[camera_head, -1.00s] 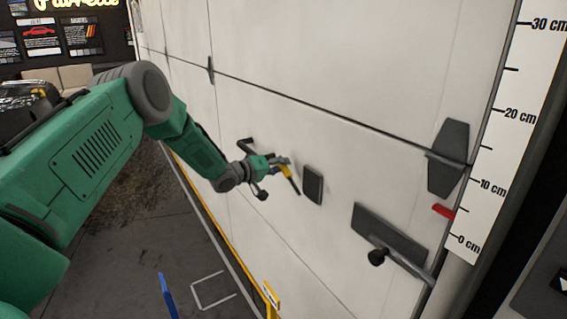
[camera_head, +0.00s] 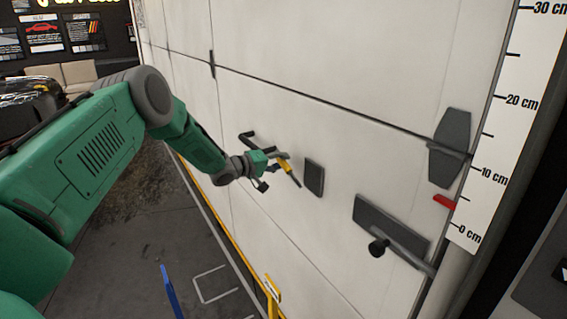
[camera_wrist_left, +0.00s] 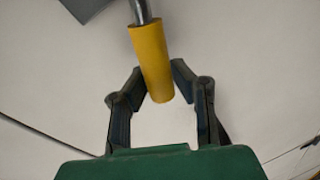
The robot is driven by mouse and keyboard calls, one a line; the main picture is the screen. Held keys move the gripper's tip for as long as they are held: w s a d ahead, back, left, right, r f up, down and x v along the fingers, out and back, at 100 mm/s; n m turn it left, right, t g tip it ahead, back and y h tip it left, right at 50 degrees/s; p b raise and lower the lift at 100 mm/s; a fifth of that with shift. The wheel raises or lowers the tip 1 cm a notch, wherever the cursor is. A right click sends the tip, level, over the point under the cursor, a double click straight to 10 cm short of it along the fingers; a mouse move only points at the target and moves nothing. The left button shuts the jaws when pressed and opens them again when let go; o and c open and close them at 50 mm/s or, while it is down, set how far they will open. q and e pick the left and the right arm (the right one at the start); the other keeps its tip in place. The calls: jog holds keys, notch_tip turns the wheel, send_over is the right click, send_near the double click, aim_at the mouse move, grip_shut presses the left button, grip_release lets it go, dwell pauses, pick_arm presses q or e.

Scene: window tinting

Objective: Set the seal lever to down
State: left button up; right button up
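In the left wrist view, the yellow grip (camera_wrist_left: 153,65) lies between the two dark fingers of the open left gripper (camera_wrist_left: 156,70). Small gaps show beside the grip's end; contact at the fingertips cannot be told. The lever's mount is partly hidden. My right gripper is not in view.
Dark plates (camera_head: 314,177) sit on the panel right of the lever. A black bent bar (camera_head: 249,141) is just above my wrist. A scale with a red pointer (camera_head: 444,202) stands at the right. A yellow rail (camera_head: 230,240) runs below.

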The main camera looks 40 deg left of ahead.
pick_arm(q)
jog(key=shift+o, duration=1.2)
jog(key=shift+a+f, duration=0.1)
jog(key=shift+a, duration=0.05)
jog(key=shift+a+f, duration=0.15)
jog(key=v, duration=1.2)
jog(key=shift+a, duration=0.15)
jog(key=shift+f, duration=0.1)
